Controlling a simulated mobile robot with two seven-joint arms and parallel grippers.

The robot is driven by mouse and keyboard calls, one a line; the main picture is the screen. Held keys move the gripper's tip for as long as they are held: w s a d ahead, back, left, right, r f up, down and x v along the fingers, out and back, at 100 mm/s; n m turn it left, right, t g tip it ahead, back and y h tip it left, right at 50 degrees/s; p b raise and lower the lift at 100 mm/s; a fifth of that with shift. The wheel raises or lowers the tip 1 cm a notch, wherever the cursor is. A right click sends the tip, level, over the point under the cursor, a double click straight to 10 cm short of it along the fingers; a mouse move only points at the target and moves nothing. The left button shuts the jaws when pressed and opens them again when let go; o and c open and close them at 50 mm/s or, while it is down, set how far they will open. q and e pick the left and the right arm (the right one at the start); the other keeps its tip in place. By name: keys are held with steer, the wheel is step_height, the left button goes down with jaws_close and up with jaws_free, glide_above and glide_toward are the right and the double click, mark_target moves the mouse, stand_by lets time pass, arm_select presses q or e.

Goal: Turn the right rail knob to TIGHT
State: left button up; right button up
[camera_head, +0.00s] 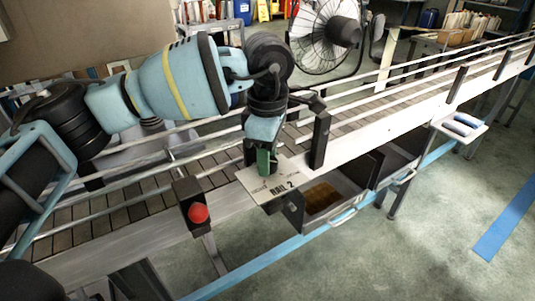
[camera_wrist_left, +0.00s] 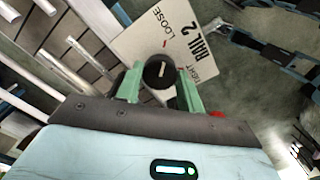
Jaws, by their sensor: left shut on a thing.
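A white plate marked "RAIL 2" (camera_head: 285,188) is on the near side of the conveyor; it also shows in the left wrist view (camera_wrist_left: 140,40) with the words LOOSE and TIGHT. The black round rail knob (camera_wrist_left: 159,72) stands on this plate and has a short white line on its face. The line points roughly toward the LOOSE side, not clearly at TIGHT. My left gripper (camera_head: 266,160) is shut on the knob, with a green finger on each side of it. In the head view the gripper hides the knob. My right gripper is not in view.
A red button (camera_head: 198,213) on a dark box sits left of the plate at the conveyor's front edge. Open drawers (camera_head: 325,198) hang below the conveyor. A black post (camera_head: 320,140) stands just right of my gripper. A fan (camera_head: 325,35) stands behind.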

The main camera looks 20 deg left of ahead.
arm_select(q)
steer(key=m, duration=0.3)
steer(key=shift+m, duration=0.3)
steer(key=m, duration=0.4)
steer(key=shift+m, duration=0.3)
steer(key=m, duration=0.5)
steer(key=shift+b, duration=0.4)
steer(key=shift+m+b, duration=0.3)
steer(key=shift+m, duration=1.8)
steer(key=o, duration=1)
steer(key=shift+r, duration=3.95)
